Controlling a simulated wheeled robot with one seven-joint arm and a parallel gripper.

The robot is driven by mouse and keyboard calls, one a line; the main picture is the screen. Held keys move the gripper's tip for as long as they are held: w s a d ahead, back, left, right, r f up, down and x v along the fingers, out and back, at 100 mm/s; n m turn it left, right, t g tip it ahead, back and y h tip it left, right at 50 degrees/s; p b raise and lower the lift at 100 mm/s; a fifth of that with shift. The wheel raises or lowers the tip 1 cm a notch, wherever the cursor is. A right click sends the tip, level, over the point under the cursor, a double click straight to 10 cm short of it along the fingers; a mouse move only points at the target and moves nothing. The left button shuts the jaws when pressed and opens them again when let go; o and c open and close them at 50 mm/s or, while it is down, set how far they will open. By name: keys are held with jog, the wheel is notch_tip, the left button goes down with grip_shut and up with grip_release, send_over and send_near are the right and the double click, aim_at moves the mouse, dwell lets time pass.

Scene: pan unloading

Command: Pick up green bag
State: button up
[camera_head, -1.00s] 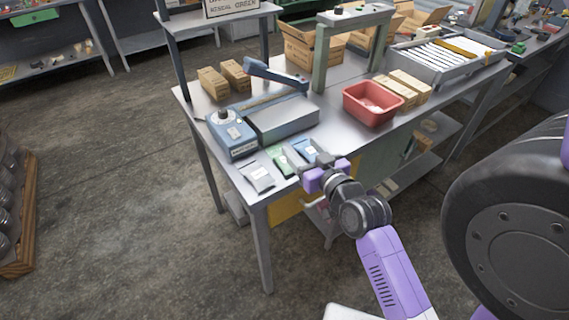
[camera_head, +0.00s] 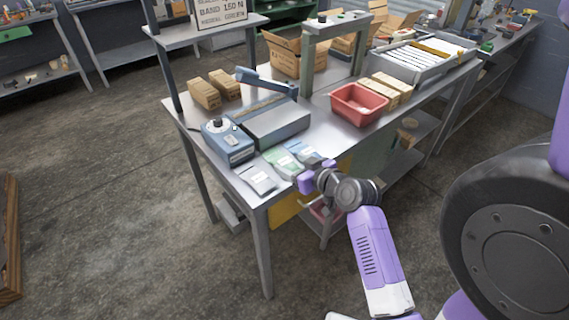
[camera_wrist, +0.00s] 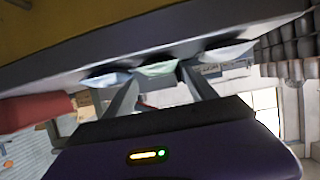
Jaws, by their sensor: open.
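The green bag (camera_head: 281,162) lies flat near the front edge of the workbench, between a grey bag (camera_head: 258,180) on its left and a blue bag (camera_head: 304,150) on its right. My gripper (camera_head: 301,168) is at the front edge of the bench, close to the green and blue bags. In the wrist view the green bag (camera_wrist: 158,68) shows ahead between my two spread fingers (camera_wrist: 160,88), with nothing held. The blue bag (camera_wrist: 106,79) is behind one finger and the grey bag (camera_wrist: 228,53) is beyond the other.
A blue sealing machine (camera_head: 228,141) stands behind the bags. A red bin (camera_head: 357,104) stands to the right, with cardboard boxes (camera_head: 392,88) beside it. The bench front edge (camera_head: 241,186) is close under my gripper. Open floor lies at the left.

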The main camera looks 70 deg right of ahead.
aim_at(283, 159)
jog(key=x, duration=0.2)
jog(key=p+x, duration=0.1)
jog(key=x, duration=0.2)
jog(key=shift+w+r, duration=0.2)
jog(key=c, duration=1.2)
